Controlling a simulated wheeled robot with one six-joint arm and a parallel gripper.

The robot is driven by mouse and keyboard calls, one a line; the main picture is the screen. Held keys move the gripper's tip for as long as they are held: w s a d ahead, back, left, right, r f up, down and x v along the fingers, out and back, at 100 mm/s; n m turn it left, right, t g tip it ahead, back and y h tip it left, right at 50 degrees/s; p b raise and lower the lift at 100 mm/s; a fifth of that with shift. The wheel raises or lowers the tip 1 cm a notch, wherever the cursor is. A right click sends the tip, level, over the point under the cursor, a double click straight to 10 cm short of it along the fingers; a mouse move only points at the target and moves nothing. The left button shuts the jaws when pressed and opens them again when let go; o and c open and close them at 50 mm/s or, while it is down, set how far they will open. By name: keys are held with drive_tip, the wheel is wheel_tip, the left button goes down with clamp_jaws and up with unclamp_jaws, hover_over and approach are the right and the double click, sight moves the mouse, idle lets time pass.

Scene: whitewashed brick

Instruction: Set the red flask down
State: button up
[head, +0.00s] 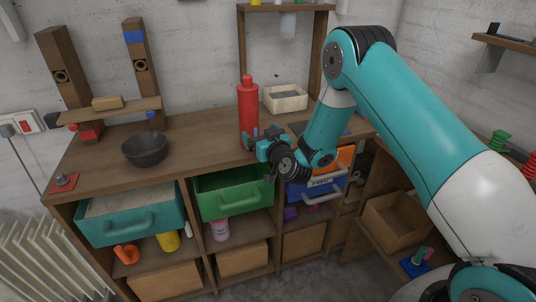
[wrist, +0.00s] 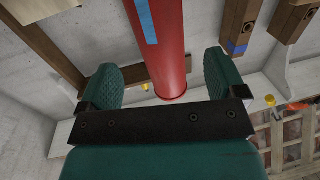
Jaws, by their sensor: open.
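The red flask (head: 248,108) stands upright on the wooden worktop (head: 205,142), near its middle. Its lowest part is partly hidden behind my gripper (head: 256,139) in the head view. My gripper is low, at the flask's near right side, with its jaws apart. In the wrist view, the flask (wrist: 168,48) with a blue stripe shows between the two green finger pads of my gripper (wrist: 162,78). A gap shows on both sides of it, so neither pad appears to touch it. I cannot tell how deep between the pads it is.
A dark bowl (head: 146,149) stands left on the worktop. A pale box (head: 285,99) stands behind the flask to the right. A wooden shelf stand (head: 110,106) is at the back left. Teal (head: 132,219) and green (head: 234,194) drawers are pulled out below. The worktop between bowl and flask is clear.

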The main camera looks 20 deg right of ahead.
drive_tip(key=s+a+r+n+g+y+b, duration=0.35)
drive_tip(key=s+a+g, duration=0.2)
drive_tip(key=s, duration=0.35)
drive_tip(key=s+a+r+n+g+y+b, duration=0.25)
drive_tip(key=s+a+r+g, duration=0.2)
drive_tip(key=s+a, duration=0.35)
drive_tip(key=s+d+g+h, duration=0.2)
drive_tip(key=s+d+g, duration=0.2)
drive_tip(key=s, duration=0.8)
drive_tip(key=s+d+r+m+g+h, duration=0.1)
drive_tip(key=s+d+g+h, duration=0.2)
drive_tip(key=s, duration=0.9)
drive_tip(key=shift+s+d+r+g, duration=0.3)
drive_tip(key=shift+s+d+g, duration=0.1)
